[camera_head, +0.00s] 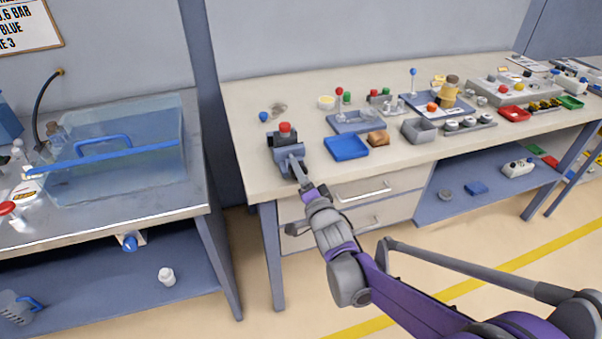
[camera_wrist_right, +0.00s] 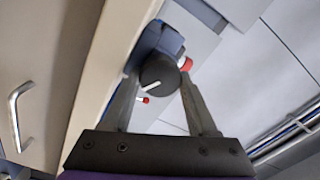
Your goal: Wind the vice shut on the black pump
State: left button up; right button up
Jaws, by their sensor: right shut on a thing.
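The blue-grey vice (camera_head: 271,141) stands at the left front corner of the long bench. A dark body with a red cap, apparently the black pump (camera_head: 285,128), sits at the vice; its contact with the jaws is too small to tell. My right gripper (camera_head: 296,163) reaches the front of the vice. In the right wrist view its fingers are shut on a round black knob (camera_wrist_right: 158,75) with a white line, in front of the blue vice body (camera_wrist_right: 160,40). A red part (camera_wrist_right: 185,63) shows beside the knob. My left gripper is not in view.
A blue tray (camera_head: 346,148), a grey bin (camera_head: 418,131) and several small parts lie to the right of the vice. A drawer handle (camera_head: 362,191) is below the bench edge. A water tank (camera_head: 115,165) stands on the left table, across a gap.

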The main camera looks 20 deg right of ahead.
jog(key=o, duration=1.1)
jog(key=shift+s, duration=0.1)
jog(key=s, duration=1)
jog(key=shift+s+d+p, duration=0.15)
jog(key=shift+s+p, duration=0.2)
